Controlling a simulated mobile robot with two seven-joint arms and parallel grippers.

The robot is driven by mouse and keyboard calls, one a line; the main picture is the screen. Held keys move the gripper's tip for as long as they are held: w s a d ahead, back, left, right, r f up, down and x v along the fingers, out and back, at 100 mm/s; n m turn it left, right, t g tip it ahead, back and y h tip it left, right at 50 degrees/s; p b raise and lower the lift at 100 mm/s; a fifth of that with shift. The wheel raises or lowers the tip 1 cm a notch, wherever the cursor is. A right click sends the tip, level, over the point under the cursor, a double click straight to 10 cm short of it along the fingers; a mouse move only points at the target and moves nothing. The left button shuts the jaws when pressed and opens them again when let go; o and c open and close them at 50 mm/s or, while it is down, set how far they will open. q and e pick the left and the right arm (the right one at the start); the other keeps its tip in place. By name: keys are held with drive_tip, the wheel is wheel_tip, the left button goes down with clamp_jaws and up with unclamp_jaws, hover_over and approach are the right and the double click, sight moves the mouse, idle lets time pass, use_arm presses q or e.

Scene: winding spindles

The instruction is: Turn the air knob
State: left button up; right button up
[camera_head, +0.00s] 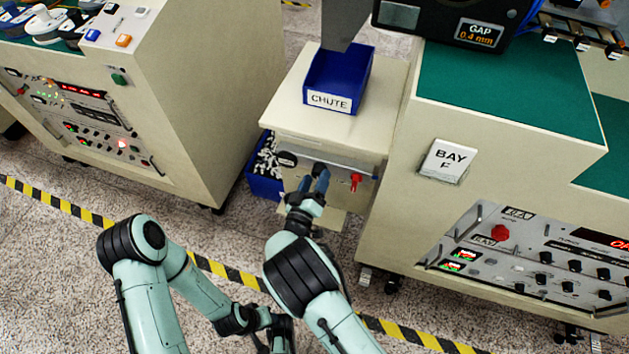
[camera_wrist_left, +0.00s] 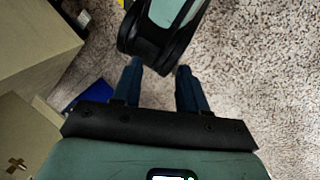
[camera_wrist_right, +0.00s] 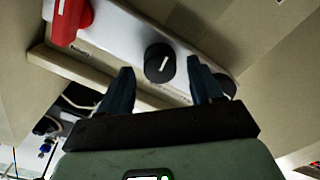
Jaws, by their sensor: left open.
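A light control panel (camera_head: 335,174) on the front of the chute stand carries black knobs and a red handle (camera_head: 355,181). In the right wrist view, a black round knob (camera_wrist_right: 160,62) with a white pointer line sits between the fingertips of my right gripper (camera_wrist_right: 163,72), with gaps on both sides. The right gripper is open and faces the panel in the head view (camera_head: 313,180). A second dark knob (camera_head: 287,159) is at the panel's left end. I cannot read which knob is for air. My left gripper (camera_wrist_left: 160,75) is open and empty, low over the floor.
A blue chute bin (camera_head: 335,85) stands on top of the stand. Another blue bin (camera_head: 262,180) with pale parts stands beside it. The Bay F cabinet (camera_head: 400,215) is close on the right, another console (camera_head: 195,100) on the left. My right arm crosses near my left gripper.

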drive_tip(key=c, duration=0.9)
use_arm(q)
drive_tip(key=shift+w+f, duration=0.1)
use_arm(e)
drive_tip(key=shift+m, duration=0.4)
drive_tip(key=m+b, duration=0.1)
drive_tip(key=m, duration=0.3)
drive_tip(key=shift+f, duration=0.1)
drive_tip(key=m+b, duration=0.1)
drive_tip(key=m, duration=0.2)
drive_tip(key=shift+m, duration=0.3)
drive_tip(key=m+b, duration=0.1)
drive_tip(key=m, duration=0.3)
use_arm(q)
drive_tip(key=w+a+f+t+y+b, duration=0.1)
drive_tip(key=w+a+f+t, duration=0.1)
drive_tip(key=w, duration=0.4)
drive_tip(key=shift+w+a+f+n, duration=0.3)
drive_tip(key=shift+a+f, duration=0.4)
drive_tip(key=shift+f, duration=0.6)
use_arm(e)
drive_tip(key=shift+s+m, duration=0.1)
drive_tip(key=shift+m, duration=1.3)
